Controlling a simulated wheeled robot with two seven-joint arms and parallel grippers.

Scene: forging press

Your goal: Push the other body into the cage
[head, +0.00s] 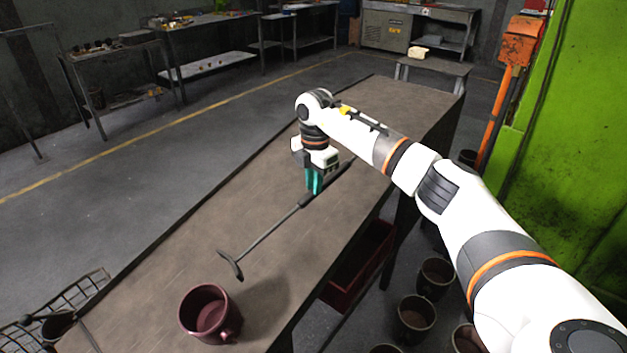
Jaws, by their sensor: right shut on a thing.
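My right gripper (314,186) is over the middle of the long brown table. It is shut on the shaft of a dark metal rake-like tool (275,230). The tool slants toward the near left and ends in a curved crosspiece that appears at or just above the tabletop. A maroon mug-like body (207,314) with a handle stands upright near the table's near end, apart from the crosspiece. A wire cage (88,283) shows at the lower left, beside the table's near end and partly cut off. A dark body (58,325) is in it. My left gripper is out of view.
The table (400,110) is mostly bare. Several dark pots (437,277) and a red bin (362,268) are on the floor to the right. A green machine (575,130) stands at the right. Workbenches (215,65) stand at the back left.

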